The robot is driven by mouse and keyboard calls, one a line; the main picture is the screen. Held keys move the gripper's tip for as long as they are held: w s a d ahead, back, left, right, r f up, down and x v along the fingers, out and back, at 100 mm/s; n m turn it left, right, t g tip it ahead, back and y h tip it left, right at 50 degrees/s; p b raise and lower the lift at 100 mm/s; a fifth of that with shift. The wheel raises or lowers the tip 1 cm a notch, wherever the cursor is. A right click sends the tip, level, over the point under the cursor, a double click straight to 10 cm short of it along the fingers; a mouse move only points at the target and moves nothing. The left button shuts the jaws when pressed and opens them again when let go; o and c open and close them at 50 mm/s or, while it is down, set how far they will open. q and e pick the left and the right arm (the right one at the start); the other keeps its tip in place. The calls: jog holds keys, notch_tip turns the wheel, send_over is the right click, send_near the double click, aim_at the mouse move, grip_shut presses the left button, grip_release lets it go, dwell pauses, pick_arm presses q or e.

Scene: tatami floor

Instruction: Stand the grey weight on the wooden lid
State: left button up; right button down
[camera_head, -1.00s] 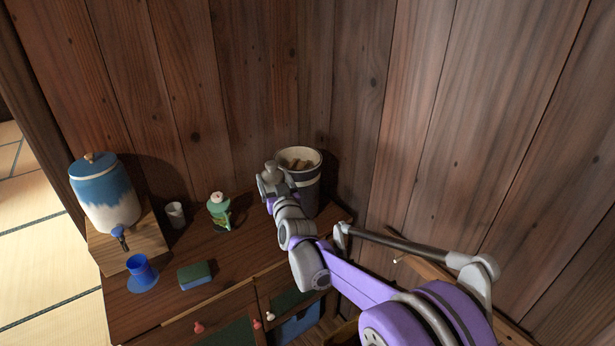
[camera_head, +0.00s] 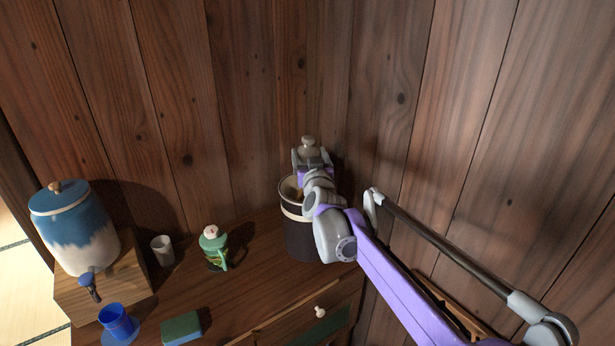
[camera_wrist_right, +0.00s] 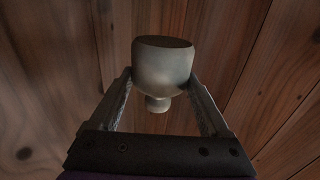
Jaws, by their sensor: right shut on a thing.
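My right gripper (camera_head: 311,160) is shut on the grey weight (camera_head: 308,142), a rounded body with a small knob. The weight also shows between the fingers in the right wrist view (camera_wrist_right: 163,66), with a flat dark face at its far end and the knob towards the wrist. In the head view both appear over the far part of a dark tub with a pale rim (camera_head: 298,228). My wrist covers most of the tub's mouth. Only a sliver of brown shows inside, so I cannot make out the wooden lid clearly. My left gripper is not in view.
The tub stands on a wooden cabinet (camera_head: 250,262) close to the plank walls. A green lidded pot (camera_head: 213,245), a pale cup (camera_head: 162,250), a sponge (camera_head: 181,328), a blue cup (camera_head: 116,321) and a blue-white dispenser (camera_head: 76,232) stand to the left.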

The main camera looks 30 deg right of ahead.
notch_tip(320, 180, down, 4)
jog(key=shift+s+f, duration=0.1)
jog(key=shift+s, duration=0.05)
jog(key=shift+f+b, duration=0.35)
jog(key=shift+f, duration=1.9)
jog(key=shift+f, duration=0.3)
jog(key=shift+c, duration=1.4)
grip_release()
jog(key=shift+f+b, duration=0.2)
jog(key=shift+b, duration=0.1)
jog(key=shift+o, duration=1.4)
jog(key=shift+a+r, duration=0.1)
jog(key=shift+r, duration=0.05)
